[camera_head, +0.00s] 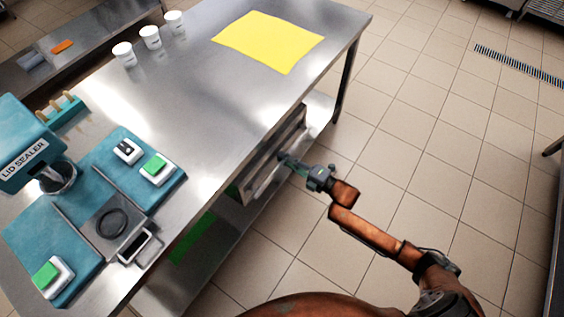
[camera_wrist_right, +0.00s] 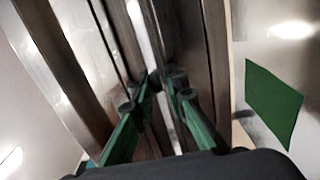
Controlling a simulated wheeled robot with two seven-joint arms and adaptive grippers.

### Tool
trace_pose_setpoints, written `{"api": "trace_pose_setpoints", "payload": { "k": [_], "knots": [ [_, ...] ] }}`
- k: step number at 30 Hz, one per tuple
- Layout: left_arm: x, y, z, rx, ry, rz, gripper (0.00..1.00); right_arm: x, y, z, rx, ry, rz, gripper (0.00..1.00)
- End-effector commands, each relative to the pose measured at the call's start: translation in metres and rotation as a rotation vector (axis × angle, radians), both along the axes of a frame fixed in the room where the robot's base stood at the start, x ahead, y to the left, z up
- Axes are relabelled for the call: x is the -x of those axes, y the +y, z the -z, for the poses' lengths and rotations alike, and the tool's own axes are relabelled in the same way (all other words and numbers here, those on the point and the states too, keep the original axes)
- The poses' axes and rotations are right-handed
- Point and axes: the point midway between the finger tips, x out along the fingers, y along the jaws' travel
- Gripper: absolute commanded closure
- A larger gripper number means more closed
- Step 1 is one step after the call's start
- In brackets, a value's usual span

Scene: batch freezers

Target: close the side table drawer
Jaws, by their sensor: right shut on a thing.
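The side table drawer (camera_head: 256,178) is a metal drawer under the steel tabletop, on the side of the table facing the open floor. My right gripper (camera_head: 285,159) reaches it from the right, at the drawer's front. In the right wrist view its green fingers (camera_wrist_right: 165,88) are shut on the drawer handle, a metal bar running along the front. The fingers partly hide the handle. How far the drawer stands out from the table is hard to tell. My left gripper is not in view.
The steel table (camera_head: 215,110) carries a yellow sheet (camera_head: 268,41), several white cups (camera_head: 150,37) and a teal lid sealer (camera_head: 28,150). A green patch (camera_head: 192,238) shows on the lower shelf. Tiled floor (camera_head: 440,130) to the right is clear.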

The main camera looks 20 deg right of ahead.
Motion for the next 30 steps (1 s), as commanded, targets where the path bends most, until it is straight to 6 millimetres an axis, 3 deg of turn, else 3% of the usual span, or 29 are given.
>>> {"api": "trace_pose_setpoints", "payload": {
  "k": [3, 4, 12, 23, 30],
  "knots": [
    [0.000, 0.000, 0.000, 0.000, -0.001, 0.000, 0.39, -0.001, 0.002, -0.001, -0.002, -0.003, -0.003, 1.00],
    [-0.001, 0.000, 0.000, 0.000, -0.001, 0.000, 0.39, -0.001, 0.002, -0.001, -0.002, -0.003, -0.003, 0.86],
    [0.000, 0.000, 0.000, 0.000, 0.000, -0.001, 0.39, 0.000, 0.001, -0.001, -0.001, -0.002, -0.001, 0.68],
    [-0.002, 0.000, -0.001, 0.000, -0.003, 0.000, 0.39, 0.006, -0.004, 0.000, -0.001, -0.001, 0.000, 0.68],
    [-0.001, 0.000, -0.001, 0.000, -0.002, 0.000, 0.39, 0.042, -0.027, 0.001, 0.000, 0.001, 0.000, 0.68]
  ]
}}
